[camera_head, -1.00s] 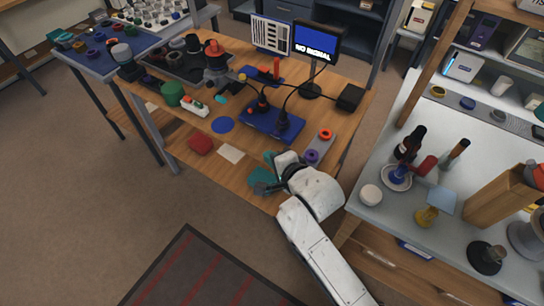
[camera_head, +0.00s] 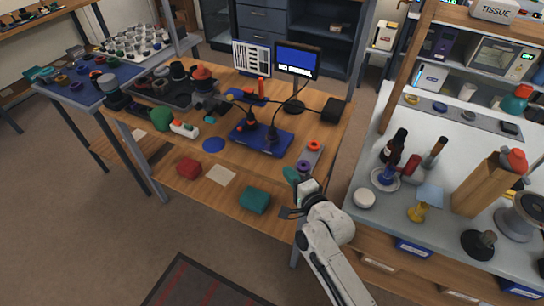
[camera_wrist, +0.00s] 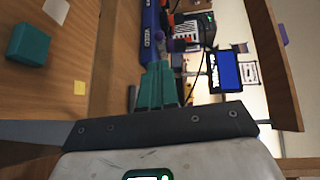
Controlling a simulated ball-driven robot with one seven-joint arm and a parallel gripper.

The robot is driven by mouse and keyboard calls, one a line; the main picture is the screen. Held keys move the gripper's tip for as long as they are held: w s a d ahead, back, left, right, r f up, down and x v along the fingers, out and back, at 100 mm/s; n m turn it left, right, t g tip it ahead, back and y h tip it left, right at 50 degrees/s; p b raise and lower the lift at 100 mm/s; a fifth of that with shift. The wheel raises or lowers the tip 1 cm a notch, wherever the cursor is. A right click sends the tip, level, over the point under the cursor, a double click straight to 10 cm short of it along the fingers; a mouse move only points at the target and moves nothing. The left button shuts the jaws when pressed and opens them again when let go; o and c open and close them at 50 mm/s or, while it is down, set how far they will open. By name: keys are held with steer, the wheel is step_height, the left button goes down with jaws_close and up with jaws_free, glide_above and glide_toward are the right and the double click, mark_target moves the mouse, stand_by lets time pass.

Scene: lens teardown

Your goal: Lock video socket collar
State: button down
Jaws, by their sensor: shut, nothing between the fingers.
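A blue base (camera_head: 258,140) with black sockets or plugs and cables lies on the wooden table; which part is the video socket collar is too small to tell. The base also shows in the wrist view (camera_wrist: 152,35), with white lettering on its side. My gripper (camera_head: 291,175) is at the table's near right part, close to a grey strip (camera_head: 317,157) with a red ring (camera_head: 314,146) and a purple ring (camera_head: 303,166). Its teal fingers (camera_wrist: 158,84) are shut, hold nothing, and point toward the base, apart from it.
A monitor (camera_head: 297,61) with a blue screen stands behind the base, beside a black box (camera_head: 333,110). A teal block (camera_head: 255,200), a red block (camera_head: 188,169) and a beige sheet (camera_head: 221,175) lie near the front edge. A white counter (camera_head: 372,219) stands to the right.

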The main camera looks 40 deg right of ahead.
mark_target(269, 150)
steer(key=x, duration=1)
steer(key=shift+p, duration=0.4)
steer(key=shift+w+f+b, duration=0.15)
steer(key=shift+f+b, duration=0.05)
steer(key=shift+b, duration=0.6)
